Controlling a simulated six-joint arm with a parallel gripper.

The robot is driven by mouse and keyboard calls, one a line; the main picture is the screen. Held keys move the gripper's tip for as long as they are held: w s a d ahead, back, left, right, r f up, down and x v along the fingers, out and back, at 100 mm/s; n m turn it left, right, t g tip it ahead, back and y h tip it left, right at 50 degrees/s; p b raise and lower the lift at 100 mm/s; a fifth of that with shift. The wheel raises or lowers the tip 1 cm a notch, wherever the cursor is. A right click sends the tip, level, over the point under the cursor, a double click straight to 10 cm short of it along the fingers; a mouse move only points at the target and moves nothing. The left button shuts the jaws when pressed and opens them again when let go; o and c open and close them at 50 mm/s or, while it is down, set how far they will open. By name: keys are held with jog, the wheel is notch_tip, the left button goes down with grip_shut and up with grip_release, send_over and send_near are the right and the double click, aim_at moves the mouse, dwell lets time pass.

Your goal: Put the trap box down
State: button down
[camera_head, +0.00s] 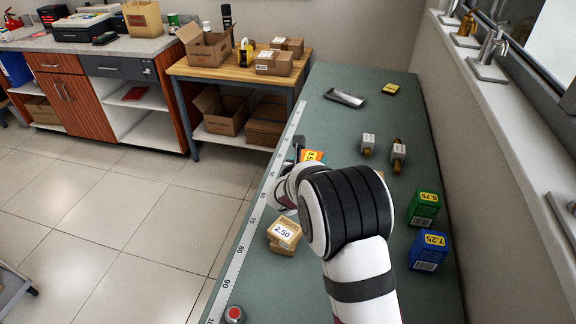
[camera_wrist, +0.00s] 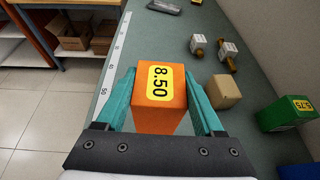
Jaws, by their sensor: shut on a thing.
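The trap box, an orange box with a yellow 8.50 label (camera_wrist: 160,105), fills the middle of the wrist view. My gripper (camera_wrist: 160,76) is shut on it, with one teal finger on each side. In the head view only a small part of the orange box (camera_head: 313,156) shows beyond my wrist, which hides the rest. It is over the green counter (camera_head: 330,120), near the ruler edge. I cannot tell whether its underside touches the counter.
A plain cardboard box (camera_wrist: 224,92) stands close to the right finger. Two tagged brass fittings (camera_head: 368,145) (camera_head: 398,156), a green box (camera_head: 424,208) and a blue box (camera_head: 428,250) stand at right. Washer boxes (camera_head: 284,234) are at left. The far counter around the grey tray (camera_head: 345,97) is mostly clear.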

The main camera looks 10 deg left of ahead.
aim_at(320, 156)
jog(key=shift+d+r, duration=0.35)
jog(key=shift+d, duration=0.2)
jog(key=shift+d+r, duration=0.35)
jog(key=shift+d, duration=0.2)
jog(key=shift+s+d+r, duration=0.1)
jog(key=shift+d+r, duration=0.1)
jog(key=shift+r, duration=0.1)
notch_tip(320, 156, up, 4)
jog(key=shift+r, duration=0.25)
jog(key=s+d+m+g+h, duration=0.2)
jog(key=s+d+m+h, duration=0.15)
jog(key=d, duration=0.45)
jog(key=s+d+m+g+h, duration=0.15)
jog(key=d+m+h, duration=0.25)
jog(key=d, duration=0.5)
jog(key=s+d+m+g+h, duration=0.3)
jog(key=s+d+m+g, duration=0.3)
jog(key=s, duration=0.4)
jog(key=s+d+m+g+h, duration=0.2)
jog(key=s+d+m+g, duration=0.2)
jog(key=s+d, duration=0.45)
notch_tip(320, 156, down, 16)
jog(key=s+a, duration=0.1)
jog(key=shift+s+r, duration=0.15)
jog(key=shift+s, duration=0.1)
